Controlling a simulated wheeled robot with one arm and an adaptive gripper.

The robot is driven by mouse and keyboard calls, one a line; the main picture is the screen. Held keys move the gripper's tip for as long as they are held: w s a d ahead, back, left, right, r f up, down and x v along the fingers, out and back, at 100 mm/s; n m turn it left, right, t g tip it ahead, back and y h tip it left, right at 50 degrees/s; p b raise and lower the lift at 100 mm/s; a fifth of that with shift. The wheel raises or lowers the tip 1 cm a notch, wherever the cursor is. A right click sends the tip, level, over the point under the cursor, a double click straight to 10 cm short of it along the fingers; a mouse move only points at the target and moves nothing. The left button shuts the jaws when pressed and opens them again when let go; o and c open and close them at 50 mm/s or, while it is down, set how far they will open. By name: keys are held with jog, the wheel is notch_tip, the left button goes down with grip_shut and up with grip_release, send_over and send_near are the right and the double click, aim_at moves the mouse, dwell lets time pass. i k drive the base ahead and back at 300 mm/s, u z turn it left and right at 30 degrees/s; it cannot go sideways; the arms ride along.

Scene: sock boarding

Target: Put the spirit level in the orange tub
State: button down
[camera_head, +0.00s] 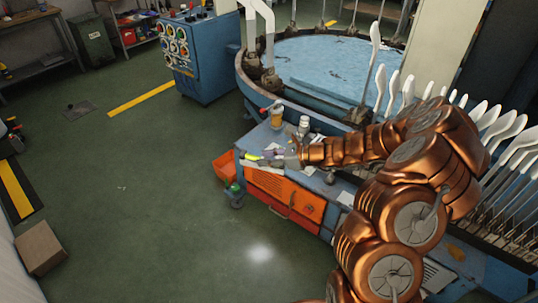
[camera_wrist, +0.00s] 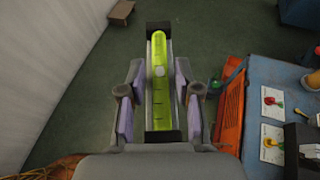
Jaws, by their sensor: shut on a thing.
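The spirit level is a long yellow-green bar with dark ends (camera_wrist: 159,75). In the wrist view it lies lengthwise between the two fingers of my gripper (camera_wrist: 160,100), which is shut on it. In the head view the level (camera_head: 250,157) shows as a small bright strip beyond my gripper (camera_head: 276,157), near the left end of the blue cart. The orange tub (camera_head: 223,168) is at the cart's left end, below and left of the level. In the wrist view an orange surface (camera_wrist: 230,115) shows right of the gripper; I cannot tell if it is the tub.
The blue cart (camera_wrist: 257,75) has an orange drawer front (camera_head: 268,184). Bottles (camera_head: 303,125) and cards (camera_wrist: 271,142) are on its top. Open green floor (camera_head: 150,200) lies left of it. A cardboard box (camera_head: 40,247) stands at lower left.

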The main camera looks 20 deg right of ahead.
aim_at(233, 170)
jog(key=k, duration=0.5)
jog(key=u, duration=0.65)
jog(key=i, duration=6.8)
jog(key=z, duration=2.1)
